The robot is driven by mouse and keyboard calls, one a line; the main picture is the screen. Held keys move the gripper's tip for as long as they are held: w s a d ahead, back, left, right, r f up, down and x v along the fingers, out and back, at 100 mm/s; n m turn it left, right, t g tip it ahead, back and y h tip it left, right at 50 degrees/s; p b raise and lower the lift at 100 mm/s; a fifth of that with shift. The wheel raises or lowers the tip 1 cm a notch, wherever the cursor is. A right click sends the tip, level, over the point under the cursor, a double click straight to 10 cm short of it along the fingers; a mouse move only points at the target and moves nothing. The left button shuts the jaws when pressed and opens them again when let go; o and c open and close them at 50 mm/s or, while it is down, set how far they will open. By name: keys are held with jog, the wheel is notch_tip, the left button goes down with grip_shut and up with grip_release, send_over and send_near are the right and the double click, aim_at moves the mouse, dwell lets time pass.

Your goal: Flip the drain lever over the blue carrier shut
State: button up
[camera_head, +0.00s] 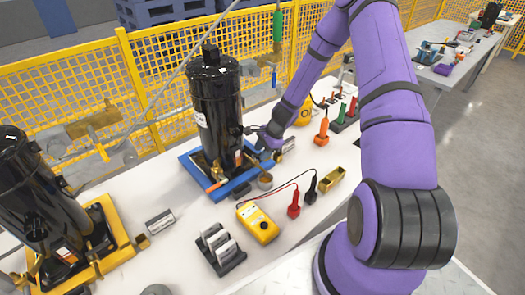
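The blue carrier (236,186) is a flat frame on the white bench, left of the picture's middle. A tall black compressor (216,105) stands upright in it. My gripper (258,142) is low at the right side of this compressor, above the carrier's right part. Small fittings lie close by the fingertips there. I cannot pick out the drain lever clearly or tell its position; my gripper may hide it. The fingertips are too small and dark to show whether they are open, shut or touching anything.
A second black compressor (36,190) stands in a yellow carrier (122,249) at left. A yellow multimeter (257,222) with red and black leads, a dark rack (222,250) and a brass-coloured tray (332,179) lie in front. Yellow mesh fence (160,62) runs behind the bench.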

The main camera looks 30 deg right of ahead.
jog(key=shift+c, duration=0.4)
grip_shut()
jog(key=shift+w+n+g, duration=0.2)
jog(key=shift+n+g, duration=0.1)
jog(key=shift+n, duration=0.45)
jog(key=shift+w+n+g, duration=0.2)
jog(key=shift+n+g, duration=0.1)
jog(key=shift+n, duration=0.45)
jog(key=shift+o, duration=0.4)
grip_release()
jog(key=v, duration=1)
jog(key=shift+d+r, duration=0.3)
jog(key=shift+d, duration=0.1)
